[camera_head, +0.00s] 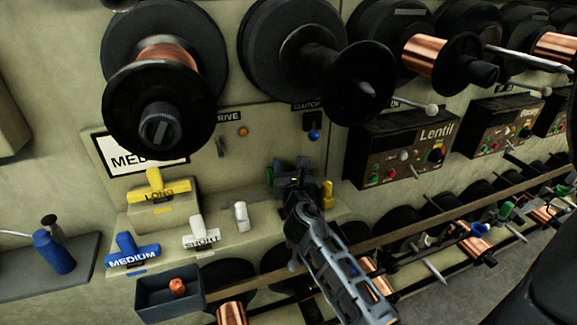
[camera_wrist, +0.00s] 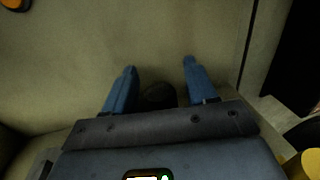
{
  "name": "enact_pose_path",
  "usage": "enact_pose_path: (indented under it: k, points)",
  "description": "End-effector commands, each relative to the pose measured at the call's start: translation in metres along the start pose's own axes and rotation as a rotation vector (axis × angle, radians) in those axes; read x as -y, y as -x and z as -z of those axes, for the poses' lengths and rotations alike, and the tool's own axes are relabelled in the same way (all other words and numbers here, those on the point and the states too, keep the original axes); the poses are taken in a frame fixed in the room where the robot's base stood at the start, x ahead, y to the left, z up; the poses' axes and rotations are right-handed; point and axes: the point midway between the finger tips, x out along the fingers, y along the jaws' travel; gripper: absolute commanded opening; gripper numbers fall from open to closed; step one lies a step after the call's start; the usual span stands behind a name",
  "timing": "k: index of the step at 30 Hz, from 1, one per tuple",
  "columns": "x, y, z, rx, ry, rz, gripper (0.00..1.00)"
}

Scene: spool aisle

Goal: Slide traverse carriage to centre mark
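My gripper (camera_head: 293,183) reaches to the shelf below the clutch label in the head view. In the wrist view its two blue fingers (camera_wrist: 159,64) are spread apart. A dark rounded thing (camera_wrist: 158,95) shows between the fingers, with narrow gaps on both sides. A small dark block with green parts (camera_head: 279,175) sits behind my gripper and is partly hidden by it. It may be the traverse carriage, but I cannot tell for sure. No centre mark can be made out.
A yellow post (camera_head: 327,193) stands just right of my gripper, and a white one (camera_head: 241,216) to the left. Yellow LONG (camera_head: 160,192), white SHORT (camera_head: 201,236) and blue MEDIUM (camera_head: 133,257) handles stand further left. A dark tray (camera_head: 169,298) sits below. Large spools hang above.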

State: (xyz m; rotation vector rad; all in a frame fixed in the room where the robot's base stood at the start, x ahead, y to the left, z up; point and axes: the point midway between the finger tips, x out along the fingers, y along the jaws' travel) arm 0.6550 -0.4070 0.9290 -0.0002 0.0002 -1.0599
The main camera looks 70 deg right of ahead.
Motion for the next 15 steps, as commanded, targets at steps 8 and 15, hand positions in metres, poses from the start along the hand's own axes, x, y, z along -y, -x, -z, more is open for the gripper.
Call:
enact_pose_path:
  k: [8,15]
  points:
    - [0.0000,0.0003,-0.0001,0.000,0.000,0.000,0.30]
    - [0.0000,0.0003,-0.0001,0.000,0.000,0.000,0.07]
